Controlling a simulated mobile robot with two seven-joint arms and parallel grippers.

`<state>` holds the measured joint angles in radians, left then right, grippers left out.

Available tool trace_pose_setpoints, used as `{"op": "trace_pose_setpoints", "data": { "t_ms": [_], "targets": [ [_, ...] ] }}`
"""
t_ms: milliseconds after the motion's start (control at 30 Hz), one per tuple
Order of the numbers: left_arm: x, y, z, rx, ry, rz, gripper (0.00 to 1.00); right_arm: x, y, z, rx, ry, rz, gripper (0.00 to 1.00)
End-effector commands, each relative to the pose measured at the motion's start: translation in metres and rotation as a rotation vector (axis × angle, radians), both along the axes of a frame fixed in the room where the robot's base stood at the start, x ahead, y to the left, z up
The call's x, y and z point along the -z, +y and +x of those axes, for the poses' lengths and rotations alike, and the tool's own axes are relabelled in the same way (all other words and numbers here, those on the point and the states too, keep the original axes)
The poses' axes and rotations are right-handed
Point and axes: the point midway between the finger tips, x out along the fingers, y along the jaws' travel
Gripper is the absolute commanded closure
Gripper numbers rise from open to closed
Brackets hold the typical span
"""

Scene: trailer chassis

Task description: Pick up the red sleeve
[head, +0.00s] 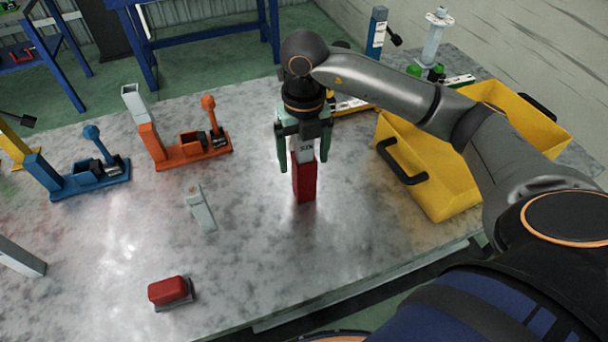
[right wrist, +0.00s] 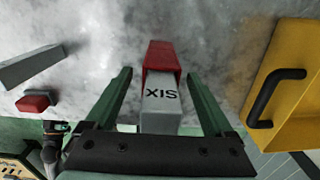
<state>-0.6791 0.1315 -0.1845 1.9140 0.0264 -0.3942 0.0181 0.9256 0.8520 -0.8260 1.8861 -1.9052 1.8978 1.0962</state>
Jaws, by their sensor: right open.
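The red sleeve (head: 304,184) stands upright on the metal table, around the lower part of a grey post (head: 303,151) marked SIX. In the right wrist view, the red sleeve (right wrist: 162,57) lies beyond the grey post (right wrist: 160,102). My right gripper (head: 304,164) points down over it, with one green finger on each side of the post. Its jaws are open, and the right wrist view shows gaps between both fingers (right wrist: 159,76) and the post. My left gripper is not in view.
A yellow bin (head: 437,190) with black handles stands close on the right. An orange stand (head: 190,153) and a blue stand (head: 92,180) are to the left. A grey piece (head: 201,208) lies left of the sleeve, and a red block (head: 169,289) sits near the front.

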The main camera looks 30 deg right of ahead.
Motion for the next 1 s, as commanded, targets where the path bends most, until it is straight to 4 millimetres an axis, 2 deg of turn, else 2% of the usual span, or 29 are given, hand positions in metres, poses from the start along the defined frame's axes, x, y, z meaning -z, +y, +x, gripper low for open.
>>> {"op": "trace_pose_setpoints", "data": {
  "t_ms": [133, 400, 1000],
  "targets": [
    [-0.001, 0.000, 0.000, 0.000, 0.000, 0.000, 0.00, 0.015, -0.001, -0.001, 0.000, 0.002, -0.001, 0.12],
    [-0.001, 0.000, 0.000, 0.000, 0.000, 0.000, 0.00, 0.017, -0.001, 0.000, 0.000, -0.001, -0.001, 0.15],
    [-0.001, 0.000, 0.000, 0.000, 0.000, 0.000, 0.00, 0.016, -0.001, 0.000, 0.000, -0.001, -0.001, 0.82]
  ]
}}
